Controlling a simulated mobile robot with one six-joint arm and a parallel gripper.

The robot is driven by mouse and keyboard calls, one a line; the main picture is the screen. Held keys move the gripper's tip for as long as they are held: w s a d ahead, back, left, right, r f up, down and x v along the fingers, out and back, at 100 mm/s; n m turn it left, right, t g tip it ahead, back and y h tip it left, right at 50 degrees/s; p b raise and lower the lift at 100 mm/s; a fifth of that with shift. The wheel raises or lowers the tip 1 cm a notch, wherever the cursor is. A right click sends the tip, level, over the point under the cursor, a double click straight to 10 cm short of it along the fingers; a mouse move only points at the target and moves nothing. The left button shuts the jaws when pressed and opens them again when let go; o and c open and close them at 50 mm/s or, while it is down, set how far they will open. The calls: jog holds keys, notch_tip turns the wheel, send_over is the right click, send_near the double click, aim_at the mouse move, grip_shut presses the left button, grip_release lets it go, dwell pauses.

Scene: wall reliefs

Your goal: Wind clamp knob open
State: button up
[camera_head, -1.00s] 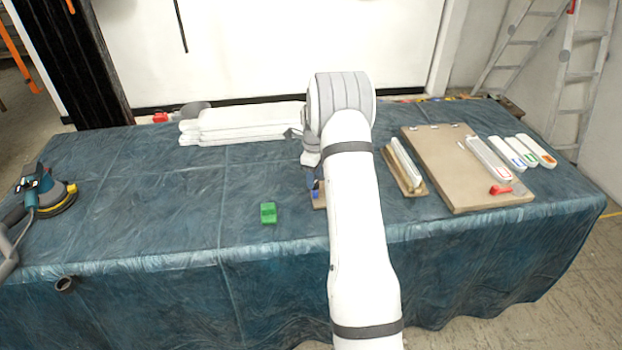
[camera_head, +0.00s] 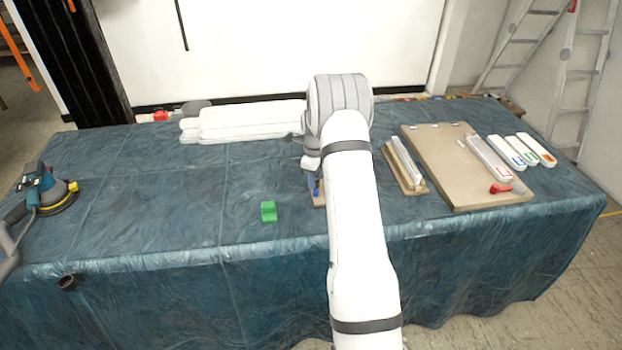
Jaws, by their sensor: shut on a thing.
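My arm reaches over the middle of the blue-covered table and hides much of the work spot. My gripper (camera_head: 312,173) points down at the arm's left side, small and partly covered by my wrist. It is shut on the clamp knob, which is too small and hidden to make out. A blue part of the clamp (camera_head: 317,188) shows just below the gripper. It stands on a small wooden base (camera_head: 319,199), whose right part is behind my arm. How far the clamp is open cannot be seen.
A green block (camera_head: 268,212) lies left of the clamp. A sander (camera_head: 50,194) is at the far left. A board (camera_head: 452,180) with white strips and a red piece (camera_head: 501,188) lies right, beside a wooden holder (camera_head: 404,168). The left-middle cloth is clear.

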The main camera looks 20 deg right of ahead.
jog(key=shift+w+a, duration=0.1)
jog(key=shift+a, duration=0.25)
jog(key=shift+d+n, duration=0.3)
jog(key=shift+d, duration=0.15)
jog(key=shift+c, duration=0.2)
jog(key=n+b, duration=0.2)
jog(key=n, duration=0.2)
jog(key=shift+f+b, duration=0.1)
jog(key=shift+b, duration=0.25)
jog(key=n+b, duration=0.1)
jog(key=n, duration=0.3)
jog(key=shift+n+b, duration=0.3)
jog(key=shift+n, duration=0.1)
jog(key=n+b, duration=0.1)
jog(key=n, duration=0.3)
jog(key=n+b, duration=0.1)
jog(key=n, duration=0.5)
jog(key=shift+n, duration=0.4)
jog(key=n, duration=0.7)
jog(key=shift+b, duration=0.35)
jog(key=n, duration=1.3)
jog(key=shift+n+b, duration=0.3)
jog(key=shift+n, duration=1.9)
